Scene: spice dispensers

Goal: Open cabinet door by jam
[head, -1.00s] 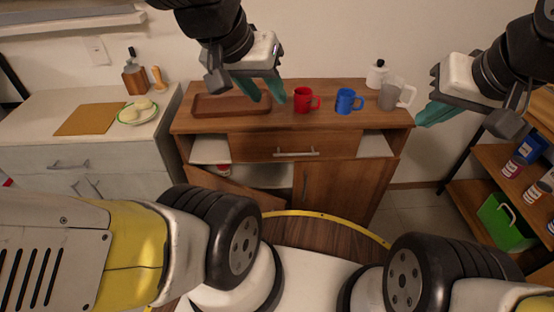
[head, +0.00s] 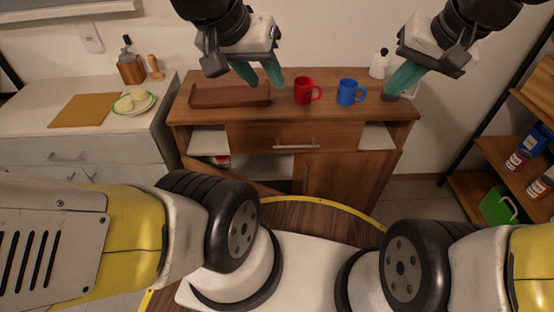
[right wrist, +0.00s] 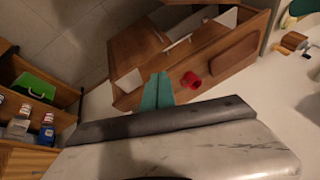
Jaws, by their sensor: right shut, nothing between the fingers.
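The wooden cabinet (head: 285,108) stands ahead, with a drawer (head: 262,134) above two lower doors. The left door (head: 262,188) stands ajar, its lower part hidden behind my arm. The right door (head: 345,177) looks shut. A small red and white item, too small to identify as jam, shows in the left opening (head: 222,160). My left gripper (head: 265,84) is open and empty above the cabinet top, between the tray and the red mug. My right gripper (head: 392,92) is shut and empty near the top's right end; its closed teal fingers show in the right wrist view (right wrist: 157,90).
A wooden tray (head: 230,95), red mug (head: 303,92), blue mug (head: 350,93) and white bottle (head: 378,64) stand on the cabinet. A pale counter (head: 55,140) is at left. A shelf at right holds jars (head: 516,161) and a green box (head: 497,207).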

